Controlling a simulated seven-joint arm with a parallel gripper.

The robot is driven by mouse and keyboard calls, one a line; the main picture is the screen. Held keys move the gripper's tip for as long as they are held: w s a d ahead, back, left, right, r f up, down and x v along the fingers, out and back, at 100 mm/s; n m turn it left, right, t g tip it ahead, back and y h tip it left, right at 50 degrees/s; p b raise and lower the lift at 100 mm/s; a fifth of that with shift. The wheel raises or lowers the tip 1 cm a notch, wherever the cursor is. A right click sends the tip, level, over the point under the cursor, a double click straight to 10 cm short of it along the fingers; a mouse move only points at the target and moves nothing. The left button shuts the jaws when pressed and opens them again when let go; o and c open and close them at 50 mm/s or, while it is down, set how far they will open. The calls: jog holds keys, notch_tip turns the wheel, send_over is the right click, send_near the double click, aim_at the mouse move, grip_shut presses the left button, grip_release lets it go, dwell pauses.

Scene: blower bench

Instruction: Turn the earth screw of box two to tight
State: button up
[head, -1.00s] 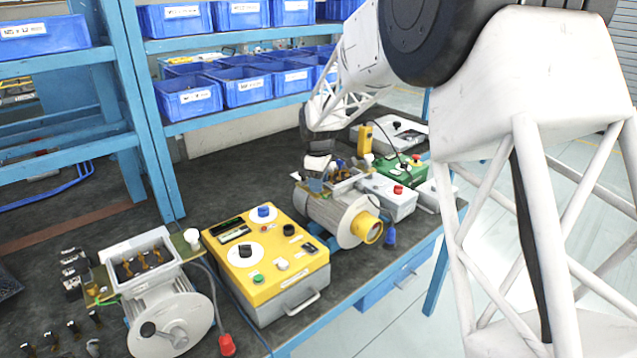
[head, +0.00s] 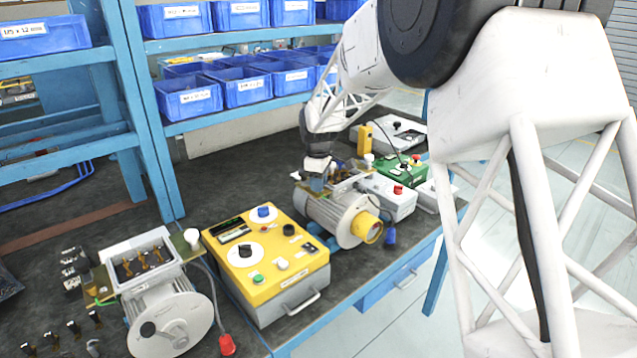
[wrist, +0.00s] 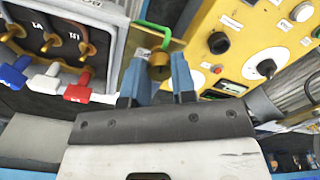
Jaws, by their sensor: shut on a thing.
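The earth screw (wrist: 158,60) is a brass screw on a tan plate (wrist: 140,75) beside an open terminal box (wrist: 97,15), with a green wire loop (wrist: 155,30) at it. My gripper (wrist: 156,82) has its blue fingers on either side of the screw and is shut on it. In the head view my gripper (head: 317,184) is at the grey motor (head: 333,215) with the yellow end, in the middle of the bench. The screw is hidden there by my gripper. No box number is readable.
Red, white and blue-handled pieces (wrist: 78,93) lie close left of my fingers. A yellow control box (head: 270,262) stands left of the motor, and another motor with an open terminal box (head: 165,310) further left. A grey box (head: 385,195) and green box (head: 400,168) stand right.

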jog(key=shift+m, duration=0.3)
jog(key=m, duration=1.1)
jog(key=shift+m, duration=0.3)
dwell(0.3)
jog(key=o, duration=0.9)
jog(key=shift+r, duration=0.15)
jog(key=shift+r, duration=3.75)
